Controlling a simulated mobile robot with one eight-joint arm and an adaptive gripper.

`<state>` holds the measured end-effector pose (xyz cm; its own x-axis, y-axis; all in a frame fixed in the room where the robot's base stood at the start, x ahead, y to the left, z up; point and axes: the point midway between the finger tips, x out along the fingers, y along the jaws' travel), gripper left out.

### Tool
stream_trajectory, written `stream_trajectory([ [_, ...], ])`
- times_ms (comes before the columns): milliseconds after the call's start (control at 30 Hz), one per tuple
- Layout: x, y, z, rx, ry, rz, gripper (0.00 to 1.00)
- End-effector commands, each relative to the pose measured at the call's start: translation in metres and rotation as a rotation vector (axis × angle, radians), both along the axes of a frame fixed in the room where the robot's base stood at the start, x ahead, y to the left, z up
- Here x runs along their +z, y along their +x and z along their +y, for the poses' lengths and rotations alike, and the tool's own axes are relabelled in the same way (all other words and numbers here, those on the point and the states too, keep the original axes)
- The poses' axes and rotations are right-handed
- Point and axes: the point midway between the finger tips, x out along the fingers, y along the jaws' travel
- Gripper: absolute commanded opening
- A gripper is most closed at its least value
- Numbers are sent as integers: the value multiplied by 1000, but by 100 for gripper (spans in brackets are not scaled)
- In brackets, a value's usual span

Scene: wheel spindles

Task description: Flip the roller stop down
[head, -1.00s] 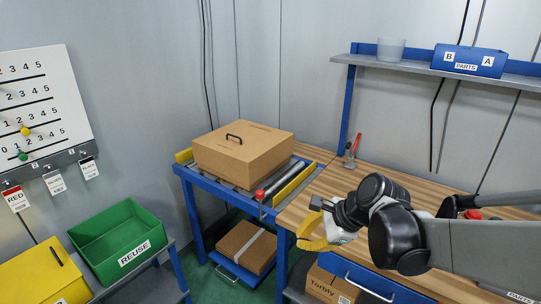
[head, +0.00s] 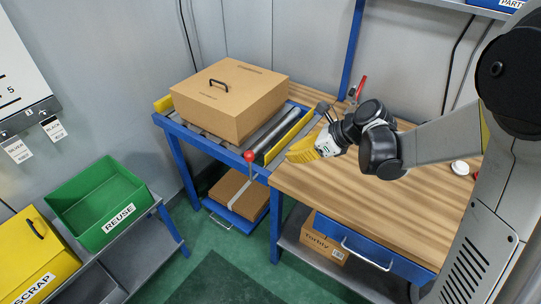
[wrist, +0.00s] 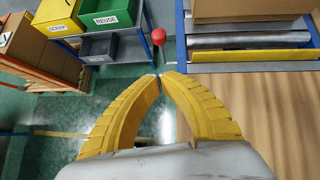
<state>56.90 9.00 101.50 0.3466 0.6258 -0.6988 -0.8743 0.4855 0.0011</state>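The roller stop shows as a red ball knob (head: 249,156) on a thin rod at the front end of the blue roller stand (head: 203,142). The knob sits above the stand's edge, and its rod runs down below it. The wrist view shows the same red knob (wrist: 158,37) ahead of my fingertips and apart from them. My gripper (head: 291,157) has yellow ribbed fingers and is to the right of the knob, near the bench's left end. In the wrist view the fingertips of my gripper (wrist: 161,76) meet, with nothing between them.
A cardboard box (head: 232,98) with a black handle lies on the rollers. The wooden bench (head: 350,205) adjoins on the right. A flat carton (head: 238,195) is on the stand's lower shelf. Green REUSE (head: 98,202) and yellow SCRAP (head: 36,262) bins stand at left.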

Motion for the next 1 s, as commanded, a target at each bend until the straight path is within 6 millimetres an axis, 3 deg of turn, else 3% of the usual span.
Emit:
stream_trajectory([
  [500, -72, 33, 62, 4, 0, -1, 0],
  [733, -70, 48, 88, 3, -1, -3, 0],
  [1000, -69, 52, 95, 1, 0, -1, 0],
])
